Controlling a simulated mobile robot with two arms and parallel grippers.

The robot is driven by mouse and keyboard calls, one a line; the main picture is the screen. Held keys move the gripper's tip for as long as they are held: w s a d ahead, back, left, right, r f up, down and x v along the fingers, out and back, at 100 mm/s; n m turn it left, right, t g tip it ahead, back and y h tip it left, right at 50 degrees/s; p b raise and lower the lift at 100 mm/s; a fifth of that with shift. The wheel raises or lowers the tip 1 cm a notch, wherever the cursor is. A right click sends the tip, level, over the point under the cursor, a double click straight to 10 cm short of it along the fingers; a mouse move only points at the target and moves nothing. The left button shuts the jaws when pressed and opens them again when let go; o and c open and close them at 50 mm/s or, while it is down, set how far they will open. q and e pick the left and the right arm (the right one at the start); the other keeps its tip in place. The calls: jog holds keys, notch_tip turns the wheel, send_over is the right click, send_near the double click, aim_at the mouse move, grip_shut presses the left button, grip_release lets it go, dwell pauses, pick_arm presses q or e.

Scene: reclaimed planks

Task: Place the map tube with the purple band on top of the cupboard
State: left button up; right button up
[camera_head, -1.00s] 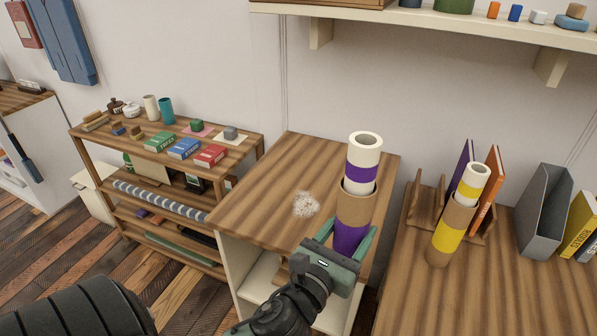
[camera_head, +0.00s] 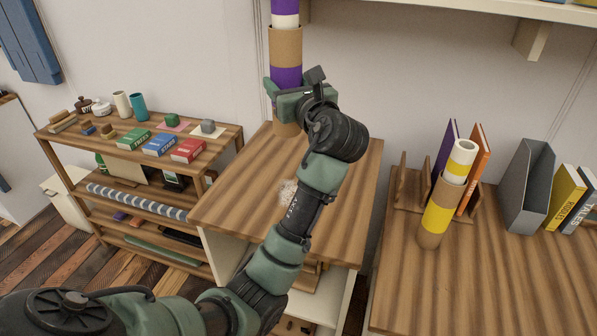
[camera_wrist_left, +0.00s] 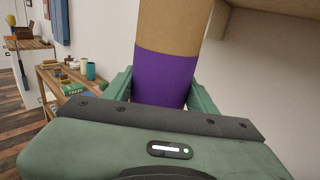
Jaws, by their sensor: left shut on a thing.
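The map tube with the purple band (camera_head: 286,48) is brown cardboard with white and purple sections, and it stands upright in my left gripper (camera_head: 285,82). Its top is cut off by the picture edge. In the left wrist view the fingers are shut around the purple band (camera_wrist_left: 163,78). The cupboard (camera_head: 236,185) has a bare wooden top and white sides. The tube's lower end shows against the back of this top; I cannot tell how high above it. My left arm covers part of the cupboard. My right gripper is not in view.
A yellow-banded map tube (camera_head: 440,205) stands on the desk (camera_head: 480,280) at the right, beside a book rack and a grey file holder (camera_head: 528,180). An open shelf (camera_head: 215,143) with boxes and jars is at the left. A pale patch (camera_head: 287,190) marks the cupboard top.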

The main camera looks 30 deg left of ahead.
pick_arm(q)
notch_tip(320, 180, down, 20)
jog(key=b, duration=0.2)
jog(key=shift+r, duration=0.15)
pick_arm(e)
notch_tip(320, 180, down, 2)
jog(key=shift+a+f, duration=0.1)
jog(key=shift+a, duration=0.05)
pick_arm(q)
jog(key=o, duration=1.4)
jog(key=shift+c, duration=0.2)
jog(key=v, duration=1.2)
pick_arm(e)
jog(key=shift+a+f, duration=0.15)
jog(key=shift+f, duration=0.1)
